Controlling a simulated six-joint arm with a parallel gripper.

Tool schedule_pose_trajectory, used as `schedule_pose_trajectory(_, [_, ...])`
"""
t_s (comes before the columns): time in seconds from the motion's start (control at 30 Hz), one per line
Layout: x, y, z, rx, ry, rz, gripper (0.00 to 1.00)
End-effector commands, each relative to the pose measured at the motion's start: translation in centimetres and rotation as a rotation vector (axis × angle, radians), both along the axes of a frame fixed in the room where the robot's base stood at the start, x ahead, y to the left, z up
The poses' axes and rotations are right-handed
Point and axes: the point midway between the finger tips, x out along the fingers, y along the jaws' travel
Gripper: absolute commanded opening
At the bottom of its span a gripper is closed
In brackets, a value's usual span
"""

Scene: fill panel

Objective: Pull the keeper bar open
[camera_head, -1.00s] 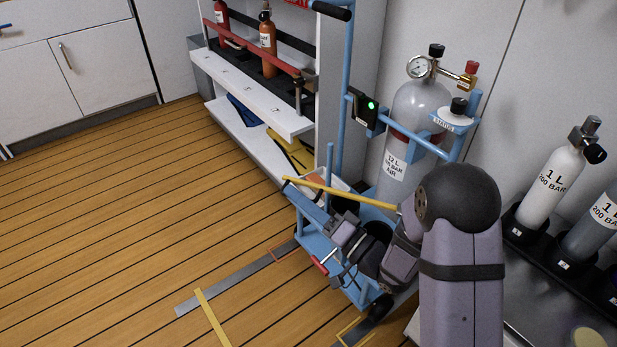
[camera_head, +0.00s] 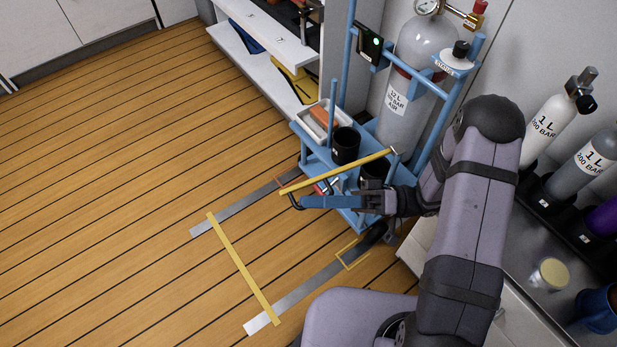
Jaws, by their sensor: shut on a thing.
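The yellow keeper bar (camera_head: 335,171) reaches out from its right end beside the large grey cylinder, in front of the blue cart. It slants down to the left, its free left end out over the floor. A dark bent handle (camera_head: 293,200) shows near that end. My gripper (camera_head: 304,202) comes in from the right, just below the bar. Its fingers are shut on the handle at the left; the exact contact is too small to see.
The blue cart (camera_head: 318,160) holds a white tray (camera_head: 316,119), a black cup (camera_head: 346,144) and the 12 L cylinder (camera_head: 405,80). A rack with small cylinders (camera_head: 548,127) stands at the right. The wooden floor (camera_head: 130,180) to the left is open, with grey and yellow strips.

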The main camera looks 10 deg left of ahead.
Motion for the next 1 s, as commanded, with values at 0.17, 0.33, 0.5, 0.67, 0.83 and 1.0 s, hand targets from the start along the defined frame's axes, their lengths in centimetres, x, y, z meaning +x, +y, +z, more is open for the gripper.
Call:
schedule_pose_trajectory(0.17, [-0.87,-0.90,0.31,0.005,0.003,0.056,0.00])
schedule_pose_trajectory(0.33, [-1.18,-1.21,0.23,0.005,0.003,0.077,0.00])
schedule_pose_trajectory(0.5, [-1.24,-1.24,0.20,0.006,0.002,0.080,0.00])
schedule_pose_trajectory(0.67, [-1.22,-1.23,0.20,0.006,0.003,0.079,0.00])
schedule_pose_trajectory(0.83, [-1.22,-1.21,0.17,0.005,0.002,0.078,0.26])
schedule_pose_trajectory(1.0, [-1.23,-1.20,0.10,0.003,0.002,0.078,0.26])
